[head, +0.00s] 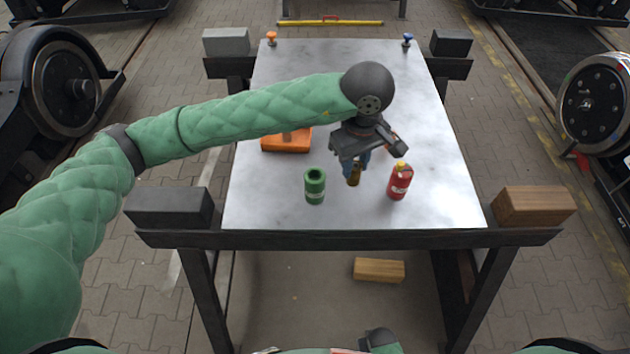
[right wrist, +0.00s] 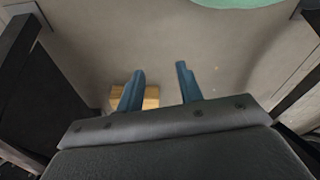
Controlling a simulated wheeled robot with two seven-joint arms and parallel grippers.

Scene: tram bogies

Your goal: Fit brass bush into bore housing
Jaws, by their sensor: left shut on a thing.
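The brass bush (head: 354,177) is a small brown-gold piece in the head view. My left gripper (head: 356,168) is shut on it, its blue fingers pointing down over the metal table. I cannot tell whether the bush touches the tabletop. The green cylinder with a dark round opening on top, which looks like the bore housing (head: 315,188), stands upright on the table to the left of the bush, apart from it. My right gripper (right wrist: 160,72) is open and empty in the right wrist view, with its two blue fingers apart above the floor.
A red bottle (head: 400,182) with a yellow cap stands right of the bush. An orange tray (head: 286,144) lies behind the green cylinder, partly hidden by my left arm. A wooden block (head: 379,270) lies on the floor under the table. The far tabletop (head: 320,60) is mostly clear.

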